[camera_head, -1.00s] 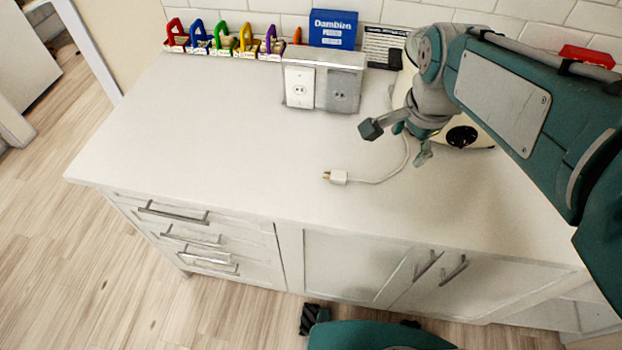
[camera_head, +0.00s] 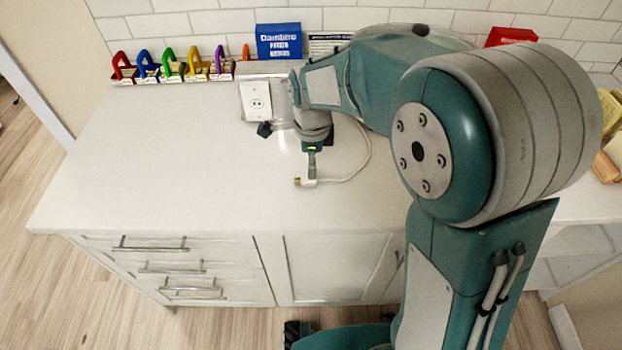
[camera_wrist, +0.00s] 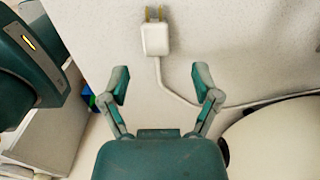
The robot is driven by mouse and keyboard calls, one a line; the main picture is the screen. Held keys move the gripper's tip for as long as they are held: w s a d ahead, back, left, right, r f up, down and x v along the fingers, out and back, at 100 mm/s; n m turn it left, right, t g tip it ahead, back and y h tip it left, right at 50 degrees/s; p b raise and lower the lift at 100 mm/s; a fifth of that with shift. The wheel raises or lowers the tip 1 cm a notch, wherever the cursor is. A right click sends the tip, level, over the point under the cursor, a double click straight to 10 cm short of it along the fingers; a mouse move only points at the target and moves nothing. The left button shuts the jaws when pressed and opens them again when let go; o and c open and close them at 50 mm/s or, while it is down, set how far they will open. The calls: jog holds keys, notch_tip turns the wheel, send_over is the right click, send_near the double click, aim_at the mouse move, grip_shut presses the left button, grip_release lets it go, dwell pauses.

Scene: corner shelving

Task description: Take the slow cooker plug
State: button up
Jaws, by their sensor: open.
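The white slow cooker plug (camera_head: 308,183) lies on the counter with its prongs pointing left. In the wrist view the plug (camera_wrist: 155,40) is just beyond the fingertips, with its brass prongs facing away from me. Its white cord runs back between the fingers and passes under the right one. My gripper (camera_wrist: 162,82) is open and empty. In the head view my gripper (camera_head: 312,158) points down just behind the plug. The rounded cream slow cooker (camera_wrist: 280,140) is at lower right in the wrist view; my arm mostly hides it in the head view.
A wall outlet box (camera_head: 256,100) stands behind my gripper. Several coloured-handled items and a blue box (camera_head: 279,41) line the back wall. A red box (camera_head: 510,36) is at back right. The counter (camera_head: 160,170) is clear to the left and front.

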aim_at(307, 178)
jog(key=f, duration=0.1)
jog(key=a+f, duration=0.1)
jog(key=f, duration=0.2)
jog(key=shift+s+a, duration=0.2)
jog(key=shift+a, duration=0.05)
jog(key=shift+f, duration=0.4)
jog(key=shift+d, duration=0.5)
jog(key=c, duration=1.1)
jog(key=shift+a, duration=0.3)
grip_shut()
